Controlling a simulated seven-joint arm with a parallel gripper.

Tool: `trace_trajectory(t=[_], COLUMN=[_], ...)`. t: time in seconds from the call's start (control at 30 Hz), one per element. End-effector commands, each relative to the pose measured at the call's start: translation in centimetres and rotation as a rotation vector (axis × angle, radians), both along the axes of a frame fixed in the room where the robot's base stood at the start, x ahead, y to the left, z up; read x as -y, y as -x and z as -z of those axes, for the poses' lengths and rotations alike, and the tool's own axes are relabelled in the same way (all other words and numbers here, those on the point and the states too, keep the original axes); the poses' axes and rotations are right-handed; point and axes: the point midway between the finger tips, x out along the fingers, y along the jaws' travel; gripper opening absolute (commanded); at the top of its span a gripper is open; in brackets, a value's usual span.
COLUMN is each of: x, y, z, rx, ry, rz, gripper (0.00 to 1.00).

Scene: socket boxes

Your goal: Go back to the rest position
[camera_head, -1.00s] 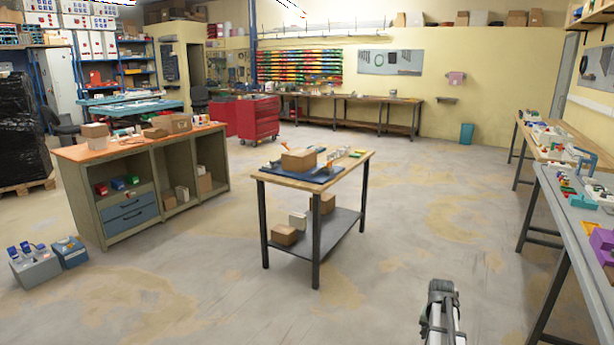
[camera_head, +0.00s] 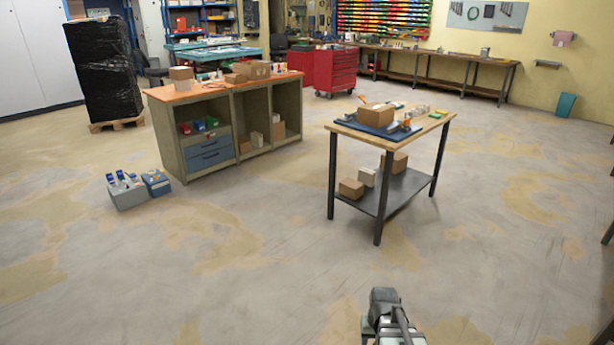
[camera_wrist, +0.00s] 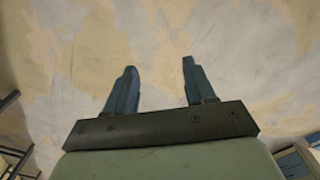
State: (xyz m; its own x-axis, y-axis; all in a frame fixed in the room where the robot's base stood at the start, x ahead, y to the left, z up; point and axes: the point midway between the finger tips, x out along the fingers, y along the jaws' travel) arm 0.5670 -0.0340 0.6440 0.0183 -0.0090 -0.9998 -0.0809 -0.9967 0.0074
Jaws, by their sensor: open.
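In the wrist view my gripper (camera_wrist: 155,85) shows two blue-grey fingers set well apart, with nothing between them. It is open and empty over bare floor (camera_wrist: 250,50). In the head view part of my arm (camera_head: 388,315) shows at the bottom edge, right of the middle, over open floor. The fingertips cannot be made out there. My gripper touches nothing.
A small wooden table (camera_head: 440,122) with boxes stands ahead. A long workbench (camera_head: 180,95) with an orange top is to the left. Two socket boxes (camera_head: 127,192) (camera_head: 156,182) sit on the floor beside it. The floor in front is clear.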

Motion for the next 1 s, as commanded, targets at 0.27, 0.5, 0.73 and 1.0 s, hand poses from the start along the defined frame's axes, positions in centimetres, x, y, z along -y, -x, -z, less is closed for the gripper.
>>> trace_trajectory(t=[0.27, 0.5, 0.73, 1.0], x=[-3.5, -3.4, -3.3, -3.3], y=[2.7, 5.8, 10.5, 17.3], z=[1.8, 5.2, 9.6, 14.6], rx=[-0.036, -0.110, -0.213, -0.350], ry=[-0.008, -0.011, -0.016, -0.021], rz=[-0.084, -0.080, -0.078, -0.075], gripper=[0.54, 0.54, 0.54, 0.54])
